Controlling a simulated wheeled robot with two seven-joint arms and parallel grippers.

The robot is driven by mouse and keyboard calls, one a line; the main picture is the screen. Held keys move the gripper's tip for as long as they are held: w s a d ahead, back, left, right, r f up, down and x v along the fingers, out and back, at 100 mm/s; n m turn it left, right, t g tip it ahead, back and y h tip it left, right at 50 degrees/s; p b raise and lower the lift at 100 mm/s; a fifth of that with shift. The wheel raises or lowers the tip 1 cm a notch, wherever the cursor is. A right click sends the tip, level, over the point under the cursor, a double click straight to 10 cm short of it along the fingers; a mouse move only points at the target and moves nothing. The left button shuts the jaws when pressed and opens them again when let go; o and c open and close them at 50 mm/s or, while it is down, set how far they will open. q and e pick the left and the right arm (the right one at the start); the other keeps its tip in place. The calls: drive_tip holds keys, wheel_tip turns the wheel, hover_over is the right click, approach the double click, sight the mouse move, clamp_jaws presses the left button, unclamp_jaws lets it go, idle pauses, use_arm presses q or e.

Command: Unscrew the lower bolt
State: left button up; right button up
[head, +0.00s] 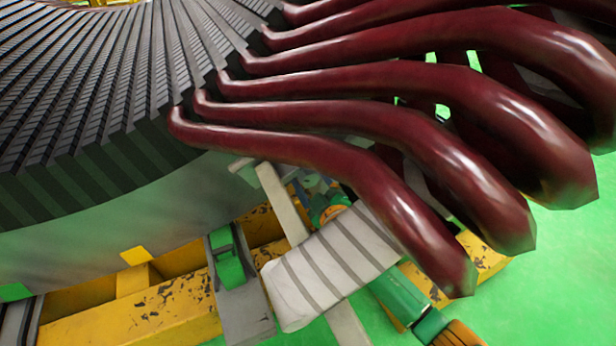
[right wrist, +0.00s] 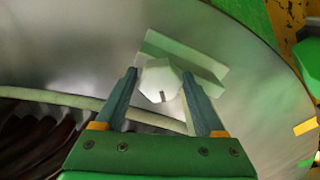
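In the right wrist view a pale hexagonal bolt head (right wrist: 160,77) stands in front of a light rectangular bracket (right wrist: 208,68) on the curved metal wall. My right gripper (right wrist: 160,84) has its two blue-grey fingers spread, one on each side of the bolt head. I cannot tell whether the fingertips touch it. In the head view my right gripper (head: 313,184) is small, below the red coils and partly hidden behind a pale ribbed piece (head: 332,262). I cannot make out the bolt head there. My left gripper is in neither view.
The slotted dark stator (head: 90,95) fills the upper left of the head view. Thick dark red coil ends (head: 330,145) project from it to the right, over my right arm. A worn yellow frame (head: 130,318) lies below. Green floor (head: 565,265) shows at the right.

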drive_tip(key=shift+o, duration=0.4)
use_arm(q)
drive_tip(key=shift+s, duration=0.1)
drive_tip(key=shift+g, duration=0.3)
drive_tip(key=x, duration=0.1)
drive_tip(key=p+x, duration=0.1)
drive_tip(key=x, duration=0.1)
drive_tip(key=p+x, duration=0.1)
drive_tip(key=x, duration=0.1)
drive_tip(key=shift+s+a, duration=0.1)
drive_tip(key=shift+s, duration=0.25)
use_arm(e)
drive_tip(key=v, duration=0.7)
